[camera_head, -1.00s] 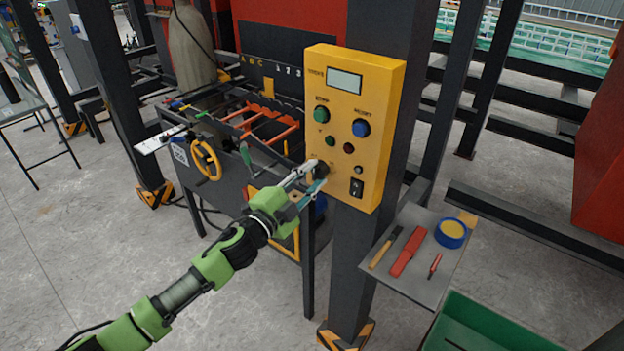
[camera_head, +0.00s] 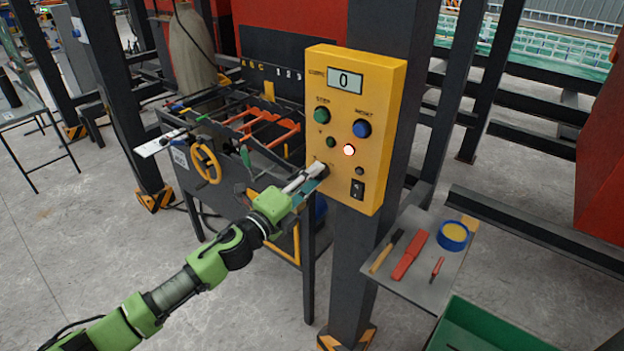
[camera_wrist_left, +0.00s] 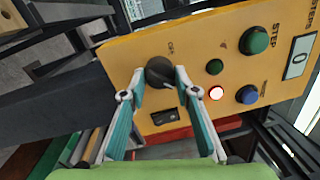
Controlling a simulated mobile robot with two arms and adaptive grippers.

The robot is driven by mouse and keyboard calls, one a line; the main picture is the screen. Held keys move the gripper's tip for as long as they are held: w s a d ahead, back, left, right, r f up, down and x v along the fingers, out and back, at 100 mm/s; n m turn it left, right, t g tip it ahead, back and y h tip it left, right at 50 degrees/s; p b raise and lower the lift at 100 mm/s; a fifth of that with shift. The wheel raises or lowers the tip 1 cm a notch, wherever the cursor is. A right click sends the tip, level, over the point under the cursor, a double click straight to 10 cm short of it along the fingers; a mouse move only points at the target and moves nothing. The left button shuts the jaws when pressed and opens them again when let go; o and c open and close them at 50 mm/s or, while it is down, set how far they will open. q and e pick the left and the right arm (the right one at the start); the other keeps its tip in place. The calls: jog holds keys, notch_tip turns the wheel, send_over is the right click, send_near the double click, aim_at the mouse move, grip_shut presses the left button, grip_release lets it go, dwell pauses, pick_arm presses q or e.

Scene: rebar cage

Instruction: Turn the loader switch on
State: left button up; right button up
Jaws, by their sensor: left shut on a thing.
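A yellow control box (camera_head: 385,110) is mounted on a dark post. A black rotary knob (camera_wrist_left: 158,71) sits at its lower left, with small lettering beside it that I cannot read surely. My left gripper (camera_head: 318,170) has its two fingers around this knob and is shut on it, as the left wrist view also shows (camera_wrist_left: 161,78). In the head view the fingers hide most of the knob. The box display (camera_head: 345,80) reads 0, and a round lamp (camera_head: 349,150) below it glows white with a reddish rim. My right gripper is not in view.
The box also carries a green button (camera_head: 321,117), a blue button (camera_head: 361,128) and a black rocker switch (camera_head: 357,189). A grey shelf with tools (camera_head: 425,285) and a green bin (camera_head: 490,335) stand at lower right. A machine with a yellow handwheel (camera_head: 207,163) is behind my left arm.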

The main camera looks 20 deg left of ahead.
pick_arm(q)
jog(key=shift+f, duration=0.1)
dwell(0.4)
jog(key=o, duration=1.1)
jog(key=v, duration=1.2)
